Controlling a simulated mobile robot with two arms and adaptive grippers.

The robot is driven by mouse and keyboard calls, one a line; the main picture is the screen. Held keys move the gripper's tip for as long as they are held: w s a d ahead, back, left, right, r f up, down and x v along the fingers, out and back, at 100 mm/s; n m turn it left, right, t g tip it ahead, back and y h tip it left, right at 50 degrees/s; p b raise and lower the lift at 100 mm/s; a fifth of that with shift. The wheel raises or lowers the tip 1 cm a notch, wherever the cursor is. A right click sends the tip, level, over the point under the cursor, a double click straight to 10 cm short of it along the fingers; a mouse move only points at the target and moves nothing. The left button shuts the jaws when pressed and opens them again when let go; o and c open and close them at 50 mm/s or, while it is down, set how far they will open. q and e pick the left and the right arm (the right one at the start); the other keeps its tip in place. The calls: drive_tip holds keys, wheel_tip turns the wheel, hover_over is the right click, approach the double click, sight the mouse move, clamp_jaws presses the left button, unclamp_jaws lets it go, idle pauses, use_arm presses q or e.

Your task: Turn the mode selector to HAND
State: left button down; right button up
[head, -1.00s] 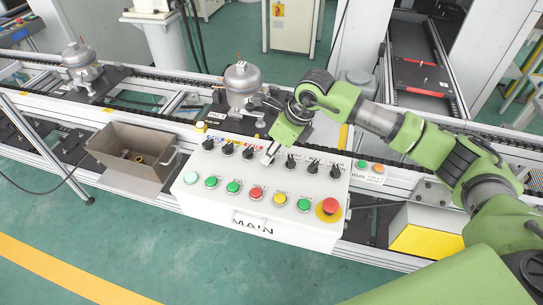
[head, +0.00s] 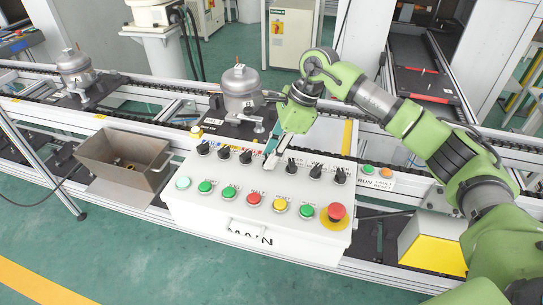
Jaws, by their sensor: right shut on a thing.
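The white control panel (head: 185,208) marked MAIN has a row of black selector knobs along its upper part, among them a left knob (head: 224,153) and a right knob (head: 316,171). My right gripper (head: 269,160) points down at the middle of this row, between the left and right knobs. It is shut on a selector knob there, which the fingers mostly hide. The small labels are too blurred to read, so I cannot tell the knob's setting. My left gripper is not in view.
Below the knobs are several coloured buttons, such as a green one (head: 229,191), and a red emergency stop (head: 336,212). A metal bin (head: 95,150) stands at the left. Compressors (head: 240,87) sit on the conveyor behind. A small RUN box (head: 377,178) is at the right.

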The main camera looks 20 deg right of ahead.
idle(0.4)
drive_tip(key=o, duration=1.1)
drive_tip(key=v, duration=1.2)
